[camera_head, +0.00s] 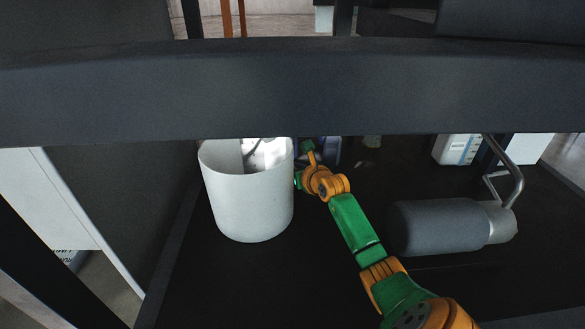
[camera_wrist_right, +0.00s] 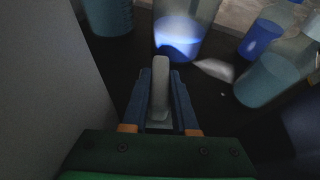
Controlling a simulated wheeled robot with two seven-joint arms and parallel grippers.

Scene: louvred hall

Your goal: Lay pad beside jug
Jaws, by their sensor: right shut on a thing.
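My right gripper (camera_wrist_right: 160,82) is shut on a narrow light-grey thing, which may be the pad (camera_wrist_right: 160,66), seen edge-on between the blue fingers in the right wrist view. A clear vessel with glowing blue contents, possibly the jug (camera_wrist_right: 181,36), stands just beyond the fingertips, apart from the held thing. In the head view my right arm reaches in from the bottom right, beside a white cylinder (camera_head: 246,200). Its gripper there is mostly hidden by the arm and the dark beam. My left gripper is not in view.
A dark beam (camera_head: 280,95) crosses above the dark shelf (camera_head: 215,290). A grey cylinder with a metal handle (camera_head: 440,225) lies on the right. Bottles (camera_wrist_right: 262,35) and a bluish beaker (camera_wrist_right: 266,82) stand at right in the wrist view, a blue cup (camera_wrist_right: 108,15) at upper left.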

